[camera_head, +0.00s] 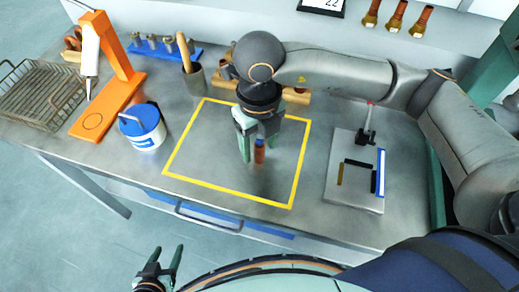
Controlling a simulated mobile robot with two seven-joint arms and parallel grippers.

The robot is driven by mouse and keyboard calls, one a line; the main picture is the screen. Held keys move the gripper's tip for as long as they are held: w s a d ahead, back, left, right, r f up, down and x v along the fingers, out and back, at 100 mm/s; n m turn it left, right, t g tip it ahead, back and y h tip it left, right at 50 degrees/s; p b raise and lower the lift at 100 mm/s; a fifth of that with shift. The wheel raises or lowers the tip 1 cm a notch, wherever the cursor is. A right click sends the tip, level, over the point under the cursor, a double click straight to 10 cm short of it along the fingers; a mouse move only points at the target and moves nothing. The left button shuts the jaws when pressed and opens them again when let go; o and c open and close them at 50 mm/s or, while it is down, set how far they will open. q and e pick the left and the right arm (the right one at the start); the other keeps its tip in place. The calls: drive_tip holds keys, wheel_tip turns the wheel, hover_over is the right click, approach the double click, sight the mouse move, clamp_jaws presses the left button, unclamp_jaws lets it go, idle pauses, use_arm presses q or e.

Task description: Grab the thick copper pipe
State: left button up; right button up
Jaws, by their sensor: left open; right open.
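A short, upright copper-coloured piece (260,153) with a dark band near its top stands inside the yellow square on the metal table. My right gripper (259,147) points down at it, with its open fingers around or just behind the piece; I cannot tell whether they touch it. It looks like the copper pipe, but its thickness is hard to judge. My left gripper (165,268) is open and empty, low at the front, off the table.
A blue-and-white tub (142,128), an orange stand (115,85) and a wire basket (42,95) stand at the left. A grey plate (354,190) with a clamp lies right. Copper fittings (395,17) line the back shelf.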

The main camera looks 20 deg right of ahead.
drive_tip(key=shift+f, duration=0.3)
clamp_jaws()
idle(0.3)
